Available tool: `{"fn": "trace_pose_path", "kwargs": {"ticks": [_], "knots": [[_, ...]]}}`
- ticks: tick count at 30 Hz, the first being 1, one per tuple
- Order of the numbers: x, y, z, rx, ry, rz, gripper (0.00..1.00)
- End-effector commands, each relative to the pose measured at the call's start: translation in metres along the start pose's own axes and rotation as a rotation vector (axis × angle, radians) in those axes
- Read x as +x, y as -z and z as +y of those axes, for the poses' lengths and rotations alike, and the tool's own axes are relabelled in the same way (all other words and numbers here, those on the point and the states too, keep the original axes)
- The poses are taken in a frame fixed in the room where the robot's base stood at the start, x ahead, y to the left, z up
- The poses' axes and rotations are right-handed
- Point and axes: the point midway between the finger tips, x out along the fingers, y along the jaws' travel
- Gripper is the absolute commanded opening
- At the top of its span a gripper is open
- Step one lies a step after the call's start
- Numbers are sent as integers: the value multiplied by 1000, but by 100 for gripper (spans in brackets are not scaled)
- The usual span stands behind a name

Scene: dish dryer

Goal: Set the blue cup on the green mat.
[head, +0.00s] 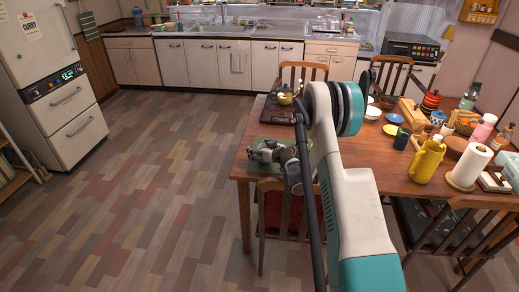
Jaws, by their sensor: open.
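The green mat (262,166) lies at the left end of the wooden table, mostly covered in this view by my gripper. My gripper (258,153) is open, low over the mat; whether it touches the mat cannot be told. A dark blue cup (402,139) stands upright on the table to the right of my arm, well apart from the mat. My arm hides the part of the table between them. No cup can be made out between the fingers, which are small and dark in this view.
A dark tray with a yellow-green pot (285,95) stands behind the mat. Chairs surround the table. The floor at left is clear.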

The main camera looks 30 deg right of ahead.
Motion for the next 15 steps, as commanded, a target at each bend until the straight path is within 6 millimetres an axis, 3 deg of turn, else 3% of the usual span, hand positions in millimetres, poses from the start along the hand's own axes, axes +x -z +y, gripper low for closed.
{"fn": "trace_pose_path", "kwargs": {"ticks": [7,15], "knots": [[-1,3,0,0,0,0,77],[-42,5,1,1,-2,0,77]]}}
